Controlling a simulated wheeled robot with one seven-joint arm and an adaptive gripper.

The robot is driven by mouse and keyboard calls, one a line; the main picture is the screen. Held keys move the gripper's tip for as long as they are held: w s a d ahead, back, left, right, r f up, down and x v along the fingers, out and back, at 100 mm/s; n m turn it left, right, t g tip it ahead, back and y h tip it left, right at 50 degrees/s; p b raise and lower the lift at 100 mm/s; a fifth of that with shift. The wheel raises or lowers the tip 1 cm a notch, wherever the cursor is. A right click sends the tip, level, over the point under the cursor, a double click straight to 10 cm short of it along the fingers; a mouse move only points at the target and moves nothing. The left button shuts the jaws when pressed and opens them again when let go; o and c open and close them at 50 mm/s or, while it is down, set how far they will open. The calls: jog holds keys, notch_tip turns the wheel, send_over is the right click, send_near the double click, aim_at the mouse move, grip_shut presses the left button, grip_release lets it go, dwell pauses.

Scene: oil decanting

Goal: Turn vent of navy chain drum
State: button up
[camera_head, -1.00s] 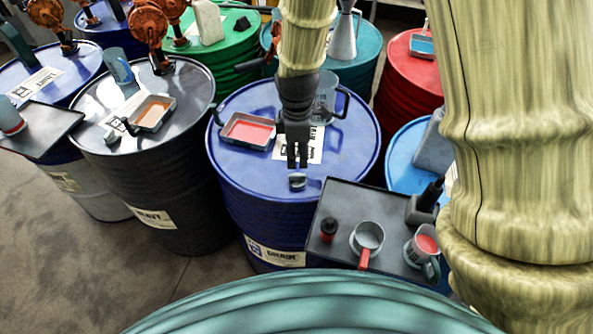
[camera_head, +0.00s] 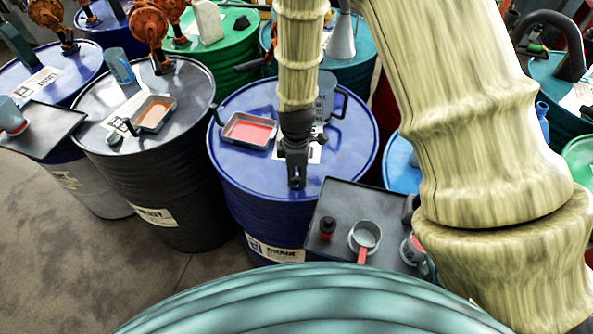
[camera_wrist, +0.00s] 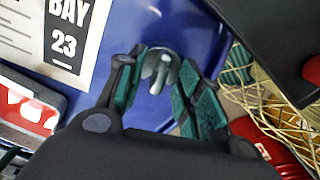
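The navy drum (camera_head: 231,190) with a partly readable label on its side stands in the middle of the head view. Its vent, a small silver cap with a raised wing (camera_wrist: 161,72), sits on the drum top near the front rim. My gripper (camera_head: 296,184) points down at that spot and hides most of the vent in the head view. In the wrist view my gripper (camera_wrist: 160,80) is open, with one finger on each side of the vent. Small gaps seem to show between fingers and vent; contact is not clear.
On the drum top are a tray with red liquid (camera_head: 249,130), a clear jug (camera_head: 325,92) and a label sheet (camera_wrist: 62,30). A dark tray (camera_head: 335,210) with a cup (camera_head: 364,236) and small bottle (camera_head: 327,228) stands close at the front right. A black drum (camera_head: 150,180) is at left.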

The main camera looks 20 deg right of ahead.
grip_shut()
